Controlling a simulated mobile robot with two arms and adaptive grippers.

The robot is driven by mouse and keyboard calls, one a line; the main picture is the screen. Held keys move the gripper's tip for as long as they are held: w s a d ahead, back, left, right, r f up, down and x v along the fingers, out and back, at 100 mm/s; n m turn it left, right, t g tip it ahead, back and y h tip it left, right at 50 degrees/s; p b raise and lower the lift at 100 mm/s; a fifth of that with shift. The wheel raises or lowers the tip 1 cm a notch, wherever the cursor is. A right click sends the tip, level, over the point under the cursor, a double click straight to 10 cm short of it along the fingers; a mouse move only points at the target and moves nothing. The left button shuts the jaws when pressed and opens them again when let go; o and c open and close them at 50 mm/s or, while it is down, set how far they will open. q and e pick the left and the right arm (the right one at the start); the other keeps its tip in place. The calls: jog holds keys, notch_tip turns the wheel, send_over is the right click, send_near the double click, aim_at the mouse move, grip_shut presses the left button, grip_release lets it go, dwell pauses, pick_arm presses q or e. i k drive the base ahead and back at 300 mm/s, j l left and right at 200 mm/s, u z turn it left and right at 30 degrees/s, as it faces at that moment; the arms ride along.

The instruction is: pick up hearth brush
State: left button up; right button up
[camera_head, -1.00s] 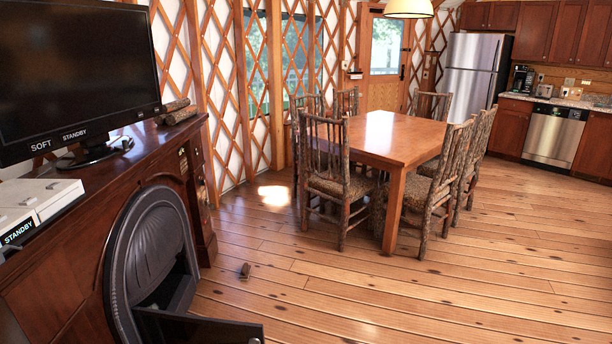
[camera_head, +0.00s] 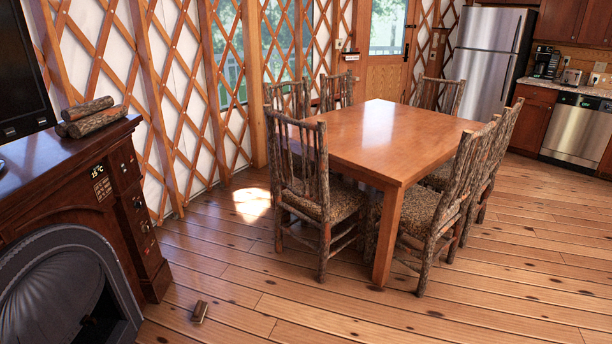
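A small brown block-shaped object (camera_head: 199,311) lies on the wooden floor in front of the fireplace, low and left of the middle in the head view. It has a dark underside and may be the hearth brush, but it is too small to tell for certain. Nothing else in view looks like a hearth brush. Neither of my grippers is in view.
The fireplace (camera_head: 60,285) with its wooden surround stands at the left, with logs (camera_head: 98,116) on top. A dining table (camera_head: 392,140) with several rustic chairs (camera_head: 318,195) stands beyond. Floor (camera_head: 480,310) is clear at front right. A fridge (camera_head: 490,60) is at the back.

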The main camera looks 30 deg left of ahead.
aim_at(199, 312)
jog(key=i+u, duration=0.35)
jog(key=i, duration=0.15)
jog(key=i+l+u, duration=0.1)
jog(key=i+u, duration=0.3)
jog(key=i+l+u, duration=0.35)
jog(key=i, duration=0.25)
